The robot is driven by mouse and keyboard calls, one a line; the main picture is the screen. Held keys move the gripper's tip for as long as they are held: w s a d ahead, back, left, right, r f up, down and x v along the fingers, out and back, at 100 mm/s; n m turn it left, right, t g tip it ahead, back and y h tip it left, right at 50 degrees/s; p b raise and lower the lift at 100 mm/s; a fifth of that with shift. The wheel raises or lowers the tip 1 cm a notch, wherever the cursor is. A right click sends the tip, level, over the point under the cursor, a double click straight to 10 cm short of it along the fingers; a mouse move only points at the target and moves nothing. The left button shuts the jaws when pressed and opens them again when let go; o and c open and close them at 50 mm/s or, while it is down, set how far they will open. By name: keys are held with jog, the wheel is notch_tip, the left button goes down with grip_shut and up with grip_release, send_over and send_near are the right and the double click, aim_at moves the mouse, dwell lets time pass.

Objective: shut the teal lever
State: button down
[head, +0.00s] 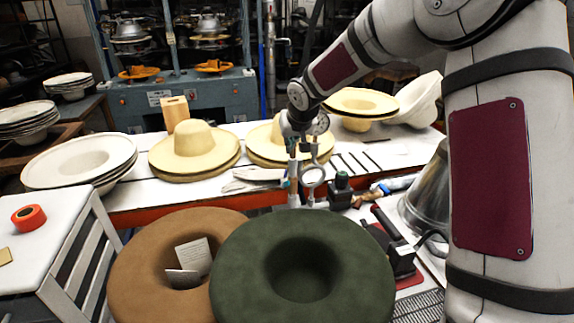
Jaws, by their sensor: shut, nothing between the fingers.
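My gripper (303,147) hangs at the end of my arm, above the near part of the white table, pointing down. Its fingers are shut with nothing between them, though they look small and blend with the fittings below. A small teal piece (286,183), which looks like the teal lever, shows just below the gripper beside a grey upright fitting with a round ring (312,176). My gripper is above and close to it; I cannot tell whether they touch. The lever's full length and angle are hard to make out, partly hidden by the fitting and my gripper.
A green hat (366,268) and a brown hat (135,262) stand in front. Cream hats (195,146) and white hat stacks line the table. A black-knobbed valve (341,183) and a metal cone (428,188) are right of the fitting. A white side table (60,225) stands left.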

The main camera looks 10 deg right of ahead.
aim_at(286, 184)
jog(key=x, duration=0.3)
jog(key=s+f+p+x, duration=0.1)
jog(key=x, duration=0.2)
jog(key=s+x, duration=0.1)
jog(key=x, duration=0.3)
jog(key=shift+w+a+f, duration=0.1)
jog(key=shift+f, duration=0.15)
jog(key=shift+s+f+p, duration=0.45)
jog(key=shift+f, duration=0.3)
